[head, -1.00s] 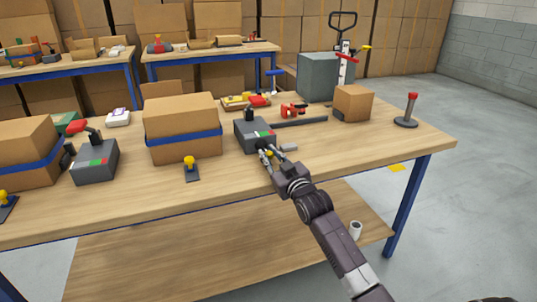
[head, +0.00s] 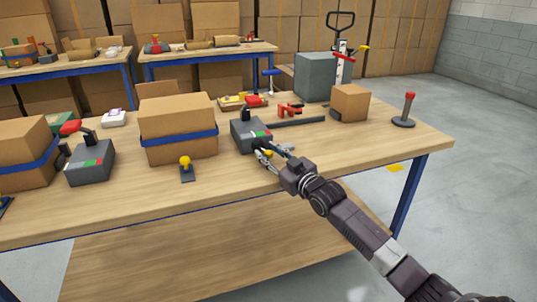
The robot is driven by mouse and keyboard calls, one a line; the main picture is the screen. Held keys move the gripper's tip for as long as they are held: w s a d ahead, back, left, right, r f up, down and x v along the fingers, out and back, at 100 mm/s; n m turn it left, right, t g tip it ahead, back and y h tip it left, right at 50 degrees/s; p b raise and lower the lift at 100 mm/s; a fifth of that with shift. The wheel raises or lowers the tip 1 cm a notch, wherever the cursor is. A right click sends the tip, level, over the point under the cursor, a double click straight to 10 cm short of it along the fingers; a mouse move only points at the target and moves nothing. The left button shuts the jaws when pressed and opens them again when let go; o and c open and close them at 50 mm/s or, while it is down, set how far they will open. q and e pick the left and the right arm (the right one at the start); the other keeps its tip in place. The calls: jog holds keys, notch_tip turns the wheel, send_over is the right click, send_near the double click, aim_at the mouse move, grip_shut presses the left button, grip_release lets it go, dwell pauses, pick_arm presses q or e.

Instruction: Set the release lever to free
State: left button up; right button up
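A grey box (head: 250,137) with a short black lever (head: 245,114) on top and green and red marks on its front edge stands mid-table. A second grey box (head: 91,163) at the left carries a black lever with a red grip (head: 71,127). I cannot tell from the picture which lever is the release lever. My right gripper (head: 266,153) is at the near side of the middle box, low over the table, its fingers apart and seemingly empty. A small yellow patch shows at its fingertips. Whether it touches the box is unclear. My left gripper is out of view.
A carton with a blue strap (head: 178,138) stands left of the middle box. A yellow-knobbed lever (head: 186,163) is in front of it. A red clamp (head: 289,110), a small carton (head: 350,103) and a red-knobbed lever (head: 408,100) are to the right. The table's front right is clear.

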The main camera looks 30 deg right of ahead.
jog(key=shift+o, duration=0.3)
jog(key=shift+f, duration=0.15)
jog(key=shift+s, duration=0.25)
jog(key=s, duration=1.1)
jog(key=shift+s, duration=0.3)
